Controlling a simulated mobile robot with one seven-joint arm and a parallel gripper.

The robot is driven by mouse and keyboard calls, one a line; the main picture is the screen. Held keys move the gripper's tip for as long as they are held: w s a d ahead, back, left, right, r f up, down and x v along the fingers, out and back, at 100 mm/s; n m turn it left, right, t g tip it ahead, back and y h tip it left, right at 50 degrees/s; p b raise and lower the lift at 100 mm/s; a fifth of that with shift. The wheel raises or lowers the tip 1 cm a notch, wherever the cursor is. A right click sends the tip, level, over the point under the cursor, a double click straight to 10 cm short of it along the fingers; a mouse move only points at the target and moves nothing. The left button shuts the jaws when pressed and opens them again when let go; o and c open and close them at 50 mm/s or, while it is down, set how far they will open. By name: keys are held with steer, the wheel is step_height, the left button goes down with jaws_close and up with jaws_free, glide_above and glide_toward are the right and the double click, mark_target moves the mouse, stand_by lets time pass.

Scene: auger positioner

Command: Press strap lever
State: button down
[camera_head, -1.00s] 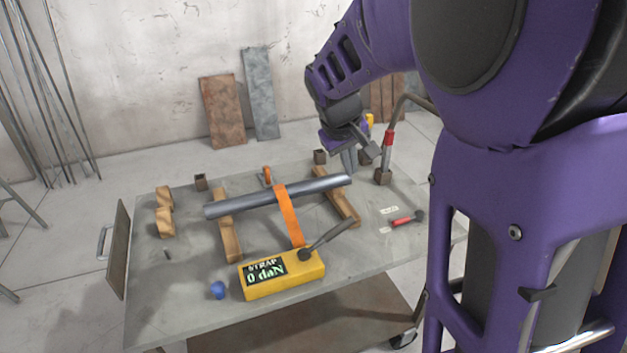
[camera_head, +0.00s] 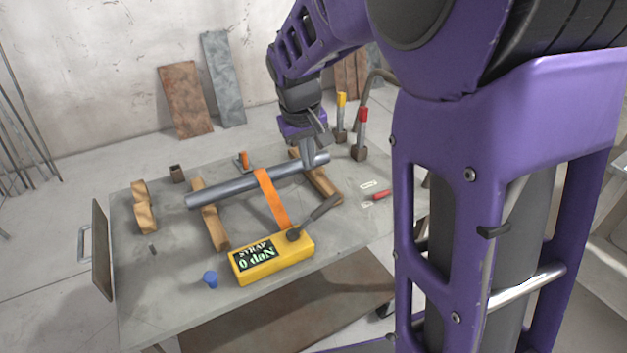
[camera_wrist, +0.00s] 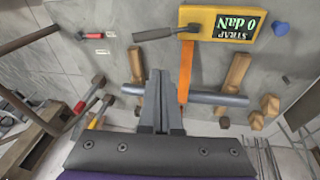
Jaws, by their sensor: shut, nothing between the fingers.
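The yellow strap box (camera_head: 272,261) sits near the front of the table and its display reads "STRAP 0 daN". Its dark strap lever (camera_head: 318,211) slants up to the right from a round pivot on the box. It also shows in the wrist view (camera_wrist: 158,34). An orange strap (camera_head: 271,198) runs from the box over a grey metal tube (camera_head: 235,188) resting on two wooden blocks. My gripper (camera_head: 309,163) is shut and empty, by the tube's right end and behind the lever, apart from it. In the wrist view the closed fingers (camera_wrist: 158,74) point toward the lever side.
A blue knob (camera_head: 210,279) lies left of the box, and wooden V-blocks (camera_head: 143,207) stand at the table's left. Upright posts with red (camera_head: 362,128) and yellow (camera_head: 341,112) tops stand at the back right. A red-handled tool (camera_head: 381,194) lies on the right.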

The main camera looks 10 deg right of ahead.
steer(key=b, duration=0.2)
glide_above(321, 206)
steer(key=a, duration=0.2)
step_height(321, 206, down, 10)
steer(key=shift+s+a+f, duration=0.1)
steer(key=shift+d+f, duration=0.45)
steer(key=shift+f, duration=0.15)
steer(key=shift+d+f, duration=0.4)
steer(key=shift+f, duration=0.2)
steer(key=shift+d+f, duration=0.15)
steer(key=shift+d, duration=0.1)
